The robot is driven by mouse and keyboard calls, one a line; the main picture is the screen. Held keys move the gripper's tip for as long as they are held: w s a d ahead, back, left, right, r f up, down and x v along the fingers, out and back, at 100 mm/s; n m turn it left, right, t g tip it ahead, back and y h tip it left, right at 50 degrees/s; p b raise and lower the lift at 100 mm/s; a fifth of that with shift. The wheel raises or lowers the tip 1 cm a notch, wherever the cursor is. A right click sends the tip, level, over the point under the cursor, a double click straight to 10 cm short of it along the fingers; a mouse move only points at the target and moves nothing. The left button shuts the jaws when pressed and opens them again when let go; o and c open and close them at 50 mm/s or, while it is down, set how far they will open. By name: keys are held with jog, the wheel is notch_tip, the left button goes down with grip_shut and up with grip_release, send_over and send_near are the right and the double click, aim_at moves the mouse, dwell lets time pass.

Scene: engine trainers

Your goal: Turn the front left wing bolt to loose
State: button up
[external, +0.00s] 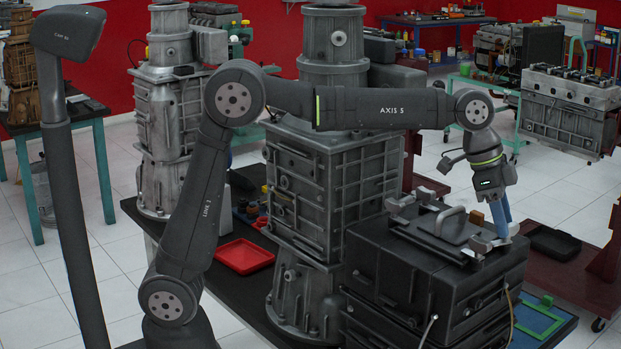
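A black box-shaped unit (400,270) stands on the bench and has a flat lid (445,226) with a raised handle on top. Silver wing bolts sit around the lid: one at the near right (478,241), one at the left (401,204) and one at the back (431,192). My gripper (502,226) points down at the lid's right corner, with its blue fingers at a grey metal piece there. The fingers overlap from this side, so their gap and any contact are hidden. I cannot tell which bolt is the front left one.
A large grey engine trainer (322,190) stands directly left of the unit, under my arm. A red tray (243,256) lies on the bench. A dark tray (553,243) lies to the right of my gripper. A pale cable (428,330) hangs down the unit's front.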

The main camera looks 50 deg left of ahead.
jog(key=s+a+r+n+t+y, duration=0.1)
jog(key=s+r+n, duration=0.25)
jog(key=r, duration=0.45)
jog(key=s+a+r+n+t+y, duration=0.1)
jog(key=s+r+n, duration=0.2)
jog(key=r+n, duration=0.35)
jog(key=shift+m, duration=0.9)
jog(key=x, duration=1.6)
jog(key=shift+w, duration=0.3)
jog(key=shift+r, duration=0.1)
grip_shut()
